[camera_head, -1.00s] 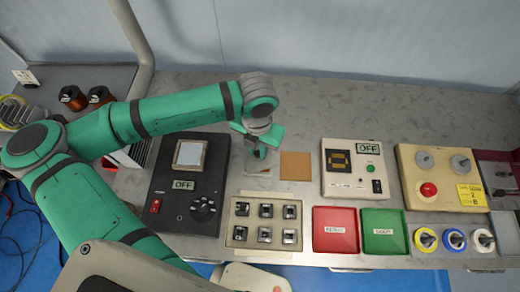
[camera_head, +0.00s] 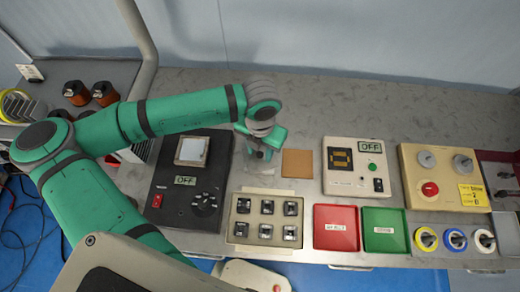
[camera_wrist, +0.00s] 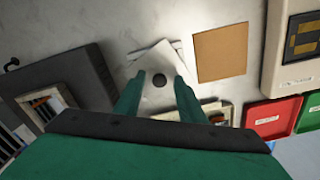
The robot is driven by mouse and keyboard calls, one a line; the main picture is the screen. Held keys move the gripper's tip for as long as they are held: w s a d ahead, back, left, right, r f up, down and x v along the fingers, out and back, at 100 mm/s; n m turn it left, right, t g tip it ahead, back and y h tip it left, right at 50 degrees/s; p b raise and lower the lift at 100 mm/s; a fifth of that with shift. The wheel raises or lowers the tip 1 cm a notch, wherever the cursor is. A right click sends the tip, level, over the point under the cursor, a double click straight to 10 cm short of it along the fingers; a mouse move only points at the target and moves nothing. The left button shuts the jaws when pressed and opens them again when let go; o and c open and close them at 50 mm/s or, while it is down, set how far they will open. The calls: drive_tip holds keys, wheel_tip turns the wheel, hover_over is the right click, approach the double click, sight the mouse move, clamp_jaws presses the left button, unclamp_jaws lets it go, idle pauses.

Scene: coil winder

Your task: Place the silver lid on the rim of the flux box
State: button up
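The silver lid (camera_wrist: 155,58) shows in the wrist view as a pale, flat square with a dark round knob. My gripper (camera_wrist: 161,80) is over it, one finger on each side of the knob. Gaps show between the fingers and the knob, so the gripper looks open. A second pale edge, perhaps the flux box, shows beside the lid at a different angle. I cannot tell whether the lid rests evenly on its rim. In the head view my gripper (camera_head: 262,152) is low over the bench beside the black unit and mostly hides the lid and box.
The black unit (camera_head: 162,200) stands close on the left and a brown square pad (camera_head: 297,163) lies on the right. A tray of small parts (camera_head: 240,230) is in front, with red (camera_head: 335,215) and green (camera_head: 383,243) bins beside it. The bench behind is clear.

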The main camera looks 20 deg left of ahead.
sight(261, 154)
wheel_tip(261, 154, up, 12)
idle(0.5)
drive_tip(key=shift+a+r, duration=0.1)
idle(0.4)
